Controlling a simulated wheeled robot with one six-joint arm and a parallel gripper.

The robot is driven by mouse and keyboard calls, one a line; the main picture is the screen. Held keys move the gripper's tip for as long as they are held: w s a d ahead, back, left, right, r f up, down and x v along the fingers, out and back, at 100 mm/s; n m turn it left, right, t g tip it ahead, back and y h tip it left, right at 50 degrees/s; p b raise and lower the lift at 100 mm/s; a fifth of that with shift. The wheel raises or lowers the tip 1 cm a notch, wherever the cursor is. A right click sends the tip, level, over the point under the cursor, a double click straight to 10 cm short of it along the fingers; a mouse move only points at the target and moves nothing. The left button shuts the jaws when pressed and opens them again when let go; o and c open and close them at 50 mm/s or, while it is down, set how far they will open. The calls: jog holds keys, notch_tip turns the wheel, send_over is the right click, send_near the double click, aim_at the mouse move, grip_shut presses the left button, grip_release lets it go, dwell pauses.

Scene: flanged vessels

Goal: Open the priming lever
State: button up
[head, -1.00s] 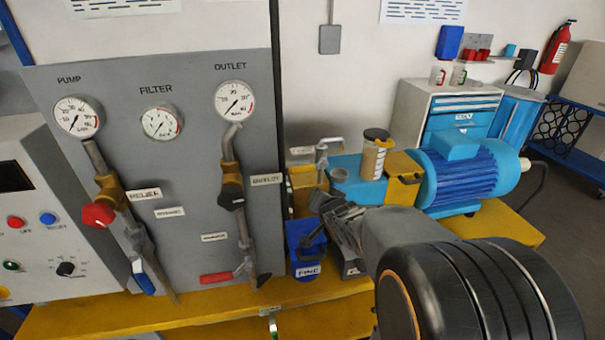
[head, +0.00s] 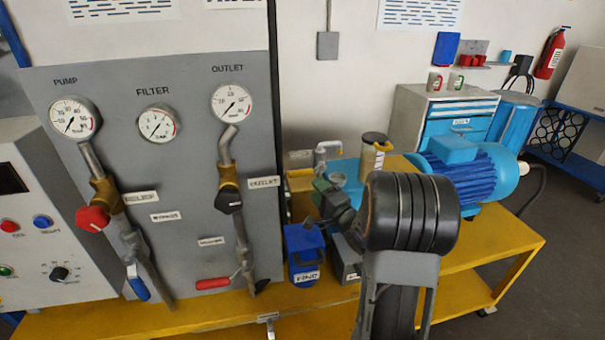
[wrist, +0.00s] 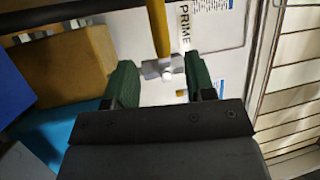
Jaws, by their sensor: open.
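In the head view a silver-grey bent lever (head: 321,155) stands by a small white label at the back of the yellow bench, left of the clear jar. My gripper (head: 325,190) is just below and in front of it, partly hidden by my wrist. In the wrist view my gripper (wrist: 160,78) is open, with green pads apart. A grey bracket with a pale round end (wrist: 166,73) shows between the pads, below a yellow bar (wrist: 158,28). A PRIME label (wrist: 185,28) is beside that bar. I cannot tell whether a pad touches anything.
A blue pump-like box (head: 303,252) stands on the yellow bench (head: 480,255) below my gripper. A jar with a dark lid (head: 373,155) and a blue motor (head: 465,175) are to the right. The grey gauge panel (head: 190,110) is close on the left.

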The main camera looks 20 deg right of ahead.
aim_at(304, 176)
jog(key=p+x, duration=0.1)
jog(key=x, duration=0.7)
jog(key=shift+w, duration=0.25)
jog(key=shift+c, duration=0.3)
grip_shut()
